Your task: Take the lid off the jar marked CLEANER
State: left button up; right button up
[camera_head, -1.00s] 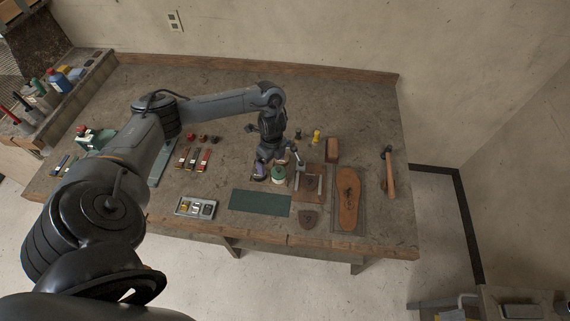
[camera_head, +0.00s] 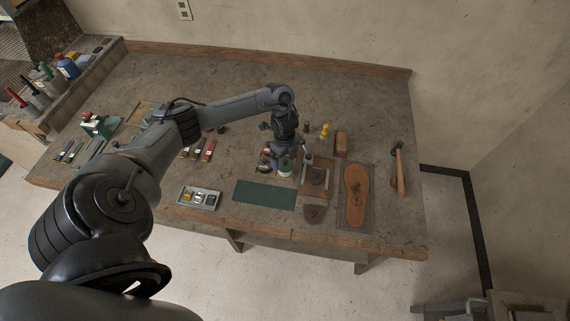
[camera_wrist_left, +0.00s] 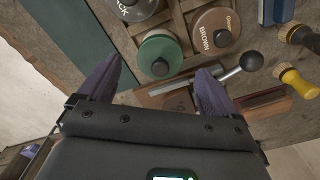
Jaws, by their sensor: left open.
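A jar with a green lid (camera_wrist_left: 160,55) stands on the bench and also shows in the head view (camera_head: 285,168). No CLEANER marking is readable on it. My left gripper (camera_wrist_left: 156,84) is open and empty, its purple fingers pointing at the bench on either side of the green lid's near edge. In the head view the left gripper (camera_head: 285,160) is low over the same jar. Beside it are a brown lid marked BROWN (camera_wrist_left: 215,30) and a dark lid (camera_wrist_left: 137,6) with partly cut-off lettering ending in CK. My right gripper is not in view.
A metal lever with a ball knob (camera_wrist_left: 250,61) lies close to the right finger. A yellow-handled tool (camera_wrist_left: 297,82) is farther right. A green mat (camera_head: 264,195), a small tray (camera_head: 199,198), a shoe sole (camera_head: 355,195) and a hammer (camera_head: 398,168) lie around.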

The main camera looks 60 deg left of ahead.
pick_arm(q)
jog(key=shift+f, duration=1.2)
jog(key=c, duration=1.1)
jog(key=shift+r, duration=0.1)
